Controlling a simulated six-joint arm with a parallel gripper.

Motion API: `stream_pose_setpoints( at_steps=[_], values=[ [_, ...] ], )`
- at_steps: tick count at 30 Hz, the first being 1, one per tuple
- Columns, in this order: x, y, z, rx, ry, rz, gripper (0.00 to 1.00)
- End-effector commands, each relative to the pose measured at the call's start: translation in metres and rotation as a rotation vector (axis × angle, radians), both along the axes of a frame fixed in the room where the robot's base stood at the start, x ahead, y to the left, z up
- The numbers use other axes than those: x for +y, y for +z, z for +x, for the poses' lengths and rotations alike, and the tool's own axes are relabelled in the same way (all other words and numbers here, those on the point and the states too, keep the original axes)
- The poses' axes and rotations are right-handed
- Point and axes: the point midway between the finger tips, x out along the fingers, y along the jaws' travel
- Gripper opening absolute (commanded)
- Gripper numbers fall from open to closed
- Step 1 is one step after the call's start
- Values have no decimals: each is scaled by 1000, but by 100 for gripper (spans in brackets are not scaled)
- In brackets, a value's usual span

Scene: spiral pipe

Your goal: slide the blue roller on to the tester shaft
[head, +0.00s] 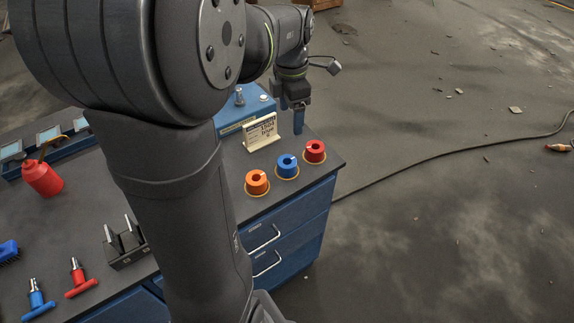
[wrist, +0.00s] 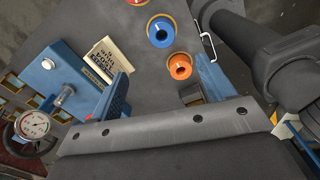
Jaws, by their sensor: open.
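The blue roller (head: 287,166), a short ring with a hole on top, stands on the bench between an orange and a red roller. It also shows at the top of the wrist view (wrist: 161,33). The tester is a blue block (head: 258,108) with a small upright metal shaft (head: 240,97), partly hidden behind my arm. In the wrist view the shaft (wrist: 65,96) is at the left. My gripper (head: 292,118) is above the bench's far end, beyond the rollers. Its blue fingers are apart and empty in the wrist view (wrist: 164,84).
The orange roller (head: 257,183) and red roller (head: 315,151) flank the blue one closely. A white sign card (head: 261,131) stands between tester and rollers.

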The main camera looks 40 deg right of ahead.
Motion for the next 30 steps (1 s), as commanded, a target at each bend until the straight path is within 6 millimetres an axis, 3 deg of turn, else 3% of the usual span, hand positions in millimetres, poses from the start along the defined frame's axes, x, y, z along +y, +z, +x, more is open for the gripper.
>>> stream_pose_setpoints(
  at_steps=[6, 11, 24, 30],
  values=[
    [-1, 1, 0, 0, 219, 0, 75],
    [-1, -9, 0, 2, 257, 4, 75],
    [1, -100, 0, 3, 254, 5, 75],
    [0, -120, 0, 2, 254, 2, 75]
  ],
)
